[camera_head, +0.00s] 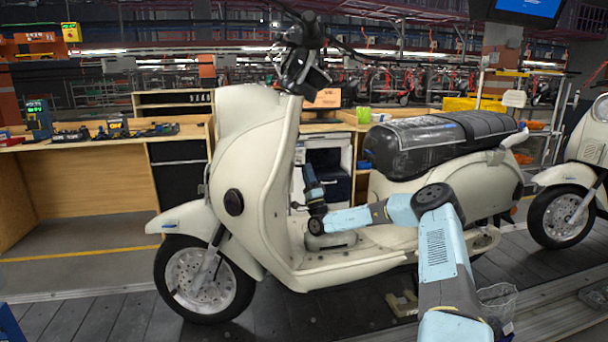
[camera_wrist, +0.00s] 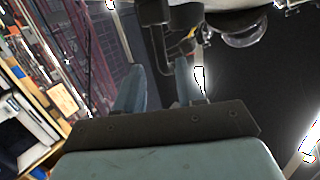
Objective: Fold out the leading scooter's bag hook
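The leading scooter (camera_head: 262,180) is cream and stands on the conveyor, facing left. My arm reaches over its floorboard from the right. My gripper (camera_head: 304,163) points upward just behind the leg shield, small in the head view. In the wrist view, my gripper (camera_wrist: 158,78) shows two light blue fingers apart with a gap between them. A black curved part (camera_wrist: 156,45), which looks like the bag hook, hangs just beyond and around the gap. I cannot tell whether a finger touches it. The hook cannot be made out in the head view.
A second cream scooter (camera_head: 568,200) stands behind at the right edge. The black seat (camera_head: 425,148) is beside my arm. A wooden workbench (camera_head: 95,180) stands beyond the conveyor. The leg shield and handlebar (camera_head: 306,32) bound the space around my gripper.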

